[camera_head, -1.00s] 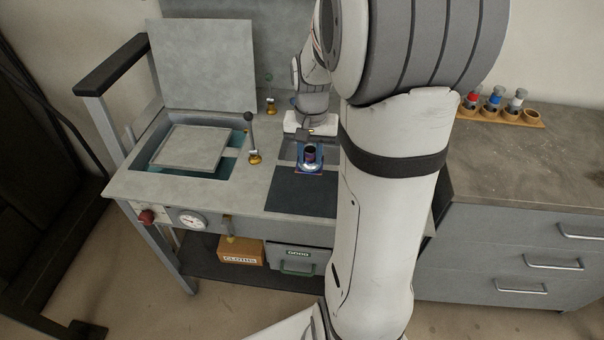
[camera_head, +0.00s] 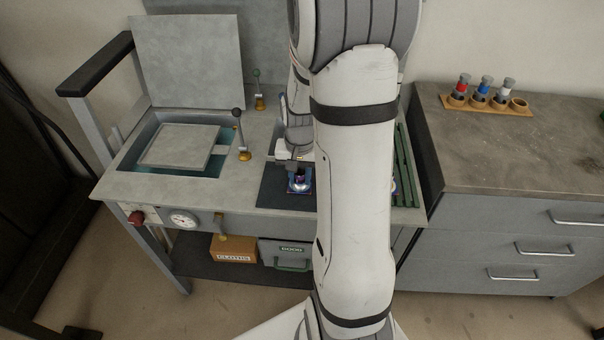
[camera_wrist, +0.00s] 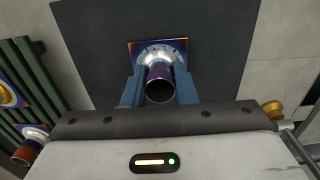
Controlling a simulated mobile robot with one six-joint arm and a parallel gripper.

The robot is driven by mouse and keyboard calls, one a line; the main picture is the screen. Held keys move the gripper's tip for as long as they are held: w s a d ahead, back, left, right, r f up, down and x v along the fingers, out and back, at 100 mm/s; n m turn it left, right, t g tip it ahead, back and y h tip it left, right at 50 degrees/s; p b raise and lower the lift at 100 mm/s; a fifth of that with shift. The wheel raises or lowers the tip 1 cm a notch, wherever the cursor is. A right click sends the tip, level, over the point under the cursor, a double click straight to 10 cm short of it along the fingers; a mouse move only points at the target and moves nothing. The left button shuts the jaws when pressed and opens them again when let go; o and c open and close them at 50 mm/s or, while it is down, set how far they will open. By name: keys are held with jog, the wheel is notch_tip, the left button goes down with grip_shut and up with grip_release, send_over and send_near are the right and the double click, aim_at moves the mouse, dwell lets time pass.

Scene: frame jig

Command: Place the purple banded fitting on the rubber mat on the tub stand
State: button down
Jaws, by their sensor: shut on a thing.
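The fitting has a purple band, a silvery collar and a square, iridescent base plate. In the wrist view the fitting (camera_wrist: 158,76) stands upright between the two blue fingers of my gripper (camera_wrist: 160,88), which is shut on it. The fitting is over the dark rubber mat (camera_wrist: 105,60), clear of its edges. I cannot tell whether the plate touches the mat. In the head view the fitting (camera_head: 299,183) and my gripper (camera_head: 300,172) show over the mat (camera_head: 272,196) on the grey tub stand (camera_head: 185,192). My arm hides the mat's right part.
A green slatted rack (camera_head: 405,170), with other banded fittings (camera_wrist: 28,150) in the wrist view, lies beside the mat. Left of the mat are an upright lever (camera_head: 241,140) and the tub (camera_head: 215,165) with a grey plate. A cabinet (camera_head: 500,160) stands at right.

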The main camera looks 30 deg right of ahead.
aim_at(300, 172)
jog(key=c, duration=1.2)
grip_release()
jog(key=shift+f, duration=0.1)
jog(key=shift+o, duration=0.2)
notch_tip(300, 172, up, 11)
jog(key=shift+r+p, duration=0.2)
jog(key=shift+p, duration=0.25)
jog(key=s+a+r+n+t, duration=0.1)
jog(key=s+a+r+n, duration=0.1)
jog(key=s+a, duration=0.4)
jog(key=s+a+r+n+t, duration=0.1)
jog(key=s+a+r+n, duration=0.2)
jog(key=s+a+n, duration=0.2)
jog(key=shift+s+a+r, duration=0.15)
jog(key=shift+s+a, duration=0.5)
jog(key=shift+s, duration=0.45)
